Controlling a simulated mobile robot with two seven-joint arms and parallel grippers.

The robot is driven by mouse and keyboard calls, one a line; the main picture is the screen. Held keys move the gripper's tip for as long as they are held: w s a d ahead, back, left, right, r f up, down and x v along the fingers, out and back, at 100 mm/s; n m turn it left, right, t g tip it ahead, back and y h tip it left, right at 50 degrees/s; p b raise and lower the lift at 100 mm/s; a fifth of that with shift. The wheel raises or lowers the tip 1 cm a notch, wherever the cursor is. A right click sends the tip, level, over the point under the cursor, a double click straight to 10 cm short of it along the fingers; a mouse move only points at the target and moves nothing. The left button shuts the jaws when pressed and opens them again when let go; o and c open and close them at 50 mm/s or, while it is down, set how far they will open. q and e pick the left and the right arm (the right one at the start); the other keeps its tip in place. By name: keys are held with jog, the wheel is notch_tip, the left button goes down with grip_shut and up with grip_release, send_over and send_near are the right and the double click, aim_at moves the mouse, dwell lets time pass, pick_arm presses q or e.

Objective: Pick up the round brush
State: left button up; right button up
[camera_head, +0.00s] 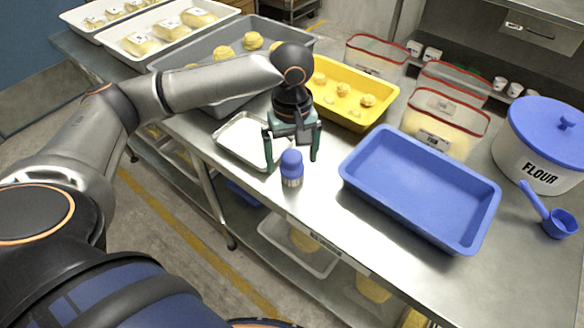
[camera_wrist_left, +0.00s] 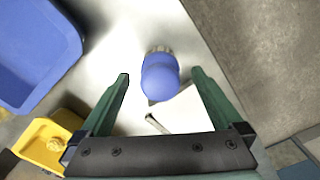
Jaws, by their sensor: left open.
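The round brush (camera_head: 291,168) has a domed blue handle above a short grey ribbed lower part. It stands upright on the steel table near its front edge. In the left wrist view the brush (camera_wrist_left: 160,78) shows from above, centred ahead of the jaws. My left gripper (camera_head: 291,162) points down with its two green fingers apart, close to the brush. In the left wrist view the open fingertips (camera_wrist_left: 160,74) lie either side of the blue handle, with gaps visible. Nothing is held. My right gripper is not in view.
A small white tray (camera_head: 225,134) lies left of the brush, a blue tray (camera_head: 470,235) right. A yellow tray (camera_head: 388,112) and a grey tray (camera_head: 165,62) with dough pieces are behind. A flour tub (camera_head: 520,150) and blue scoop (camera_head: 558,223) stand far right.

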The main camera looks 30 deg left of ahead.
aim_at(292, 168)
pick_arm(q)
notch_tip(292, 168, down, 3)
jog(key=shift+r, duration=0.1)
jog(key=shift+f, duration=0.4)
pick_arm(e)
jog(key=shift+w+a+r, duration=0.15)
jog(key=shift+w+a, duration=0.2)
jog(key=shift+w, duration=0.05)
pick_arm(q)
jog(key=c, duration=1.5)
jog(key=shift+o, duration=0.2)
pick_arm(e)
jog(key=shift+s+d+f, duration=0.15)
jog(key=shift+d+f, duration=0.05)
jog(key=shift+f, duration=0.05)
pick_arm(q)
jog(key=shift+r, duration=0.1)
